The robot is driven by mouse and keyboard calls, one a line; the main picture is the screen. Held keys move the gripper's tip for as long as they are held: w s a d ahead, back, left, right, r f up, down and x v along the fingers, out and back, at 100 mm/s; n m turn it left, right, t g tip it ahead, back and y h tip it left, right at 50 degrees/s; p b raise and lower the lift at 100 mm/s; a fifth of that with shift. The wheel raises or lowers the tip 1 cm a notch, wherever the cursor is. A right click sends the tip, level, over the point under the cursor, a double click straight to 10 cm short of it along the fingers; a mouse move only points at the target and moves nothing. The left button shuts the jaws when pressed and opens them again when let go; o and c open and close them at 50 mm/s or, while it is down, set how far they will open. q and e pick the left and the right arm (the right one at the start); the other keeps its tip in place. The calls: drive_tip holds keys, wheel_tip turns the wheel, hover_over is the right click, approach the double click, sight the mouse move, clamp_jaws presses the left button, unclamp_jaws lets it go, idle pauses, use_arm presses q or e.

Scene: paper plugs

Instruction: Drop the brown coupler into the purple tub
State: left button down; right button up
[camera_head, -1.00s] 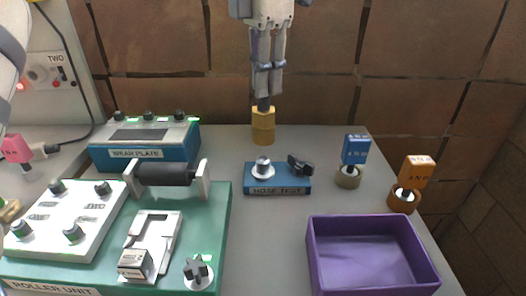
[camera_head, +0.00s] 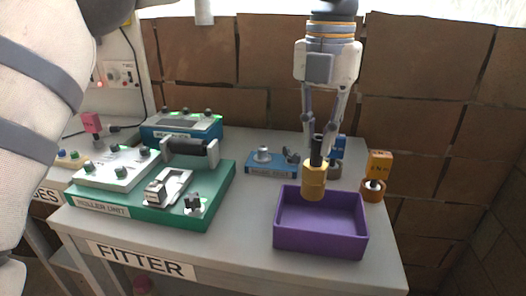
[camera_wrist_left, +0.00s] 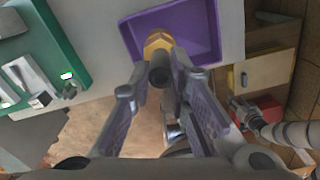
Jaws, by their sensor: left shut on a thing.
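The brown coupler (camera_head: 315,182), a golden-brown hexagonal piece with a black stem, hangs upright from my left gripper (camera_head: 318,148). The gripper is shut on it by the stem. The coupler is over the back part of the purple tub (camera_head: 318,243), an open rectangular box at the table's front right. In the left wrist view the coupler (camera_wrist_left: 158,42) shows over the tub (camera_wrist_left: 205,28), below the fingertips (camera_wrist_left: 160,75). The visible tub floor looks empty. My right gripper does not show.
Behind the tub stand the blue hose test block (camera_head: 271,164) and an orange tag block (camera_head: 380,163) on a round brown base. The green roller unit (camera_head: 215,205) and the blue wear plate box (camera_head: 180,133) are left. Grey table lies clear between roller unit and tub.

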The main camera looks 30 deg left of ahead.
sight(317, 165)
use_arm(q)
drive_tip(key=shift+s+d, duration=0.2)
drive_tip(key=shift+d, duration=0.05)
drive_tip(key=shift+f, duration=0.3)
wheel_tip(317, 165, down, 6)
drive_tip(key=shift+a+r+b, duration=0.1)
drive_tip(key=shift+r+b, duration=0.05)
drive_tip(key=shift+b, duration=0.35)
drive_tip(key=c, duration=1.4)
unclamp_jaws()
drive_tip(key=shift+c, duration=0.2)
wheel_tip(317, 165, up, 12)
drive_tip(key=shift+r, duration=0.1)
